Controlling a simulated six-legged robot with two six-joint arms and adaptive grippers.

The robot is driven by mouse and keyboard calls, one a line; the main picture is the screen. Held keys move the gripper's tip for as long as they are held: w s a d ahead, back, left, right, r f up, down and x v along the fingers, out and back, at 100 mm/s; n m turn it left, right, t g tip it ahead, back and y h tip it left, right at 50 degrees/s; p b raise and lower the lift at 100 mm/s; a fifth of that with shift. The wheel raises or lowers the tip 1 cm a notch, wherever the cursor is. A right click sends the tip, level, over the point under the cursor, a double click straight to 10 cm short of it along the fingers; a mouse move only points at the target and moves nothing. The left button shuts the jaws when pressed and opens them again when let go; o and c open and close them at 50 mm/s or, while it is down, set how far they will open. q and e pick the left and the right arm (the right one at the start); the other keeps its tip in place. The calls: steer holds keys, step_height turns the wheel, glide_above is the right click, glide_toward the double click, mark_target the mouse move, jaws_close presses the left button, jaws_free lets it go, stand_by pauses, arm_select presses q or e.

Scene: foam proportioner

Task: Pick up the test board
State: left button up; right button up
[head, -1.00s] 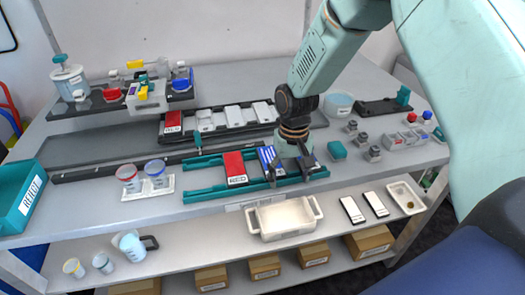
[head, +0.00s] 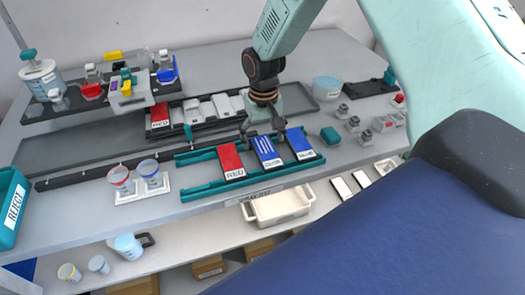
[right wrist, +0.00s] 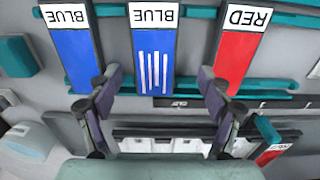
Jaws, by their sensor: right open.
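Three boards lie side by side on the teal rack (head: 200,189): a red board (head: 231,161), a blue board with white stripes (head: 266,151) in the middle, and a plain blue board (head: 299,144) on the right. Which is the test board is not labelled; the striped one stands out. My right gripper (head: 262,138) is open and empty at the far end of the striped board. In the right wrist view its fingers (right wrist: 158,82) spread either side of the striped board (right wrist: 153,62), with a gap to it; their height above it is unclear. My left gripper is out of view.
Behind the rack is a black tray (head: 180,130) with a red board and pale blocks. Two cups (head: 150,176) stand left of the rack, and a teal block (head: 330,135) lies to its right. A teal reject bin (head: 12,210) is at the far left.

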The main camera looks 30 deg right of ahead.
mark_target(265, 150)
steer(key=f, duration=0.2)
steer(key=shift+d+f, duration=0.4)
steer(key=shift+s+d+f, duration=0.1)
steer(key=shift+s+f, duration=0.1)
steer(key=shift+f, duration=0.05)
steer(key=shift+s+r, duration=0.2)
steer(key=shift+s, duration=0.1)
steer(key=shift+a, duration=0.3)
steer(key=shift+w+a, duration=0.1)
steer(key=shift+w, duration=0.15)
steer(key=shift+c, duration=0.8)
steer(key=shift+w+f, duration=0.25)
steer(key=c, duration=0.3)
steer(key=shift+s+d, duration=0.2)
steer(key=shift+d, duration=0.15)
steer(key=shift+c, duration=1.4)
steer(key=shift+s+a+r, duration=0.15)
steer(key=shift+s+r, duration=0.05)
steer(key=shift+r, duration=0.05)
steer(key=c, duration=0.3)
steer(key=shift+a, duration=0.1)
steer(key=shift+c, duration=0.9)
steer(key=shift+w+f, duration=0.15)
steer(key=shift+w, duration=0.15)
steer(key=shift+r, duration=0.4)
steer(key=shift+s+r, duration=0.2)
steer(key=shift+r, duration=4.5)
